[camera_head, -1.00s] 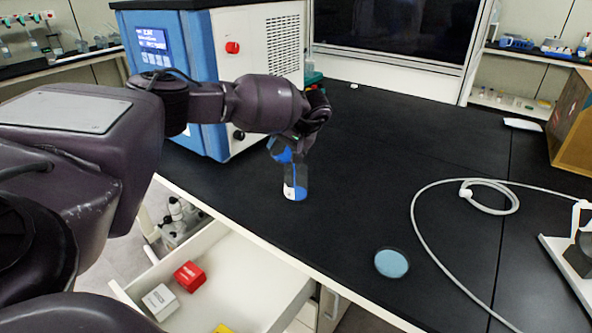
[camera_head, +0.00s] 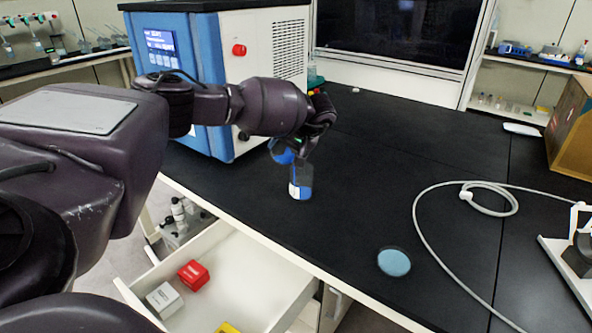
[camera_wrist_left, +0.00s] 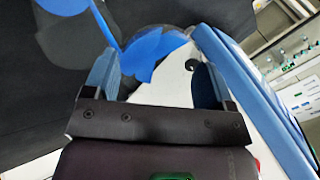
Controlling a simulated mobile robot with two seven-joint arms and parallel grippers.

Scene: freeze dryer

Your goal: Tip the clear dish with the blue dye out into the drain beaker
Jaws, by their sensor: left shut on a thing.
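My left gripper (camera_head: 298,148) is shut on the clear dish with the blue dye (camera_head: 281,153), holding it tilted above the bench. The dish shows close up between the fingers in the left wrist view (camera_wrist_left: 150,68), with blue across it and a blue streak running from it toward the upper left. The drain beaker (camera_head: 302,181), clear with a white label, stands upright on the bench just below and right of the dish, with blue inside. My fingers partly hide the dish. My right gripper is not in view.
A round light-blue dish (camera_head: 394,262) lies near the bench's front edge. A pale hose (camera_head: 430,225) loops at the right. The blue-and-white freeze dryer (camera_head: 215,85) stands behind my left arm. An open drawer (camera_head: 240,265) with small boxes juts out below.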

